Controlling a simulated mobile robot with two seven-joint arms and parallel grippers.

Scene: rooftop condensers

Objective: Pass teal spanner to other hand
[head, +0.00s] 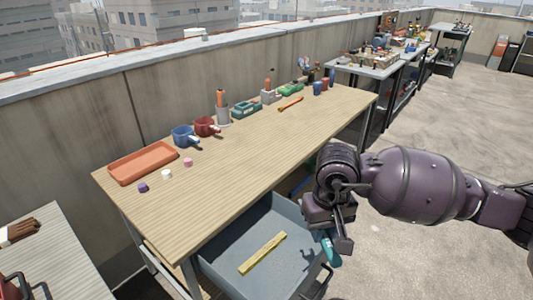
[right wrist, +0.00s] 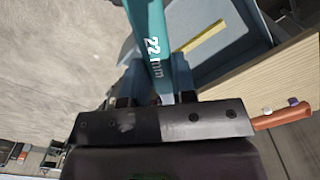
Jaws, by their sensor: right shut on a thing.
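The teal spanner (right wrist: 148,28) is in my right gripper (right wrist: 156,80), with its shank between the two fingers and "22 mm" printed on it. In the head view the right gripper (head: 334,232) hangs over the right edge of the open drawer. A short teal part of the spanner (head: 330,251) shows below the fingers there; the rest is hidden by the gripper. My left gripper is not in view.
The open blue-grey drawer (head: 222,255) holds a yellow bar (head: 263,253). The wooden bench (head: 245,165) bears an orange tray (head: 143,165), a blue mug (head: 184,136), a red mug (head: 205,126) and small blocks. The bench's middle is clear. Another table (head: 45,250) stands lower left.

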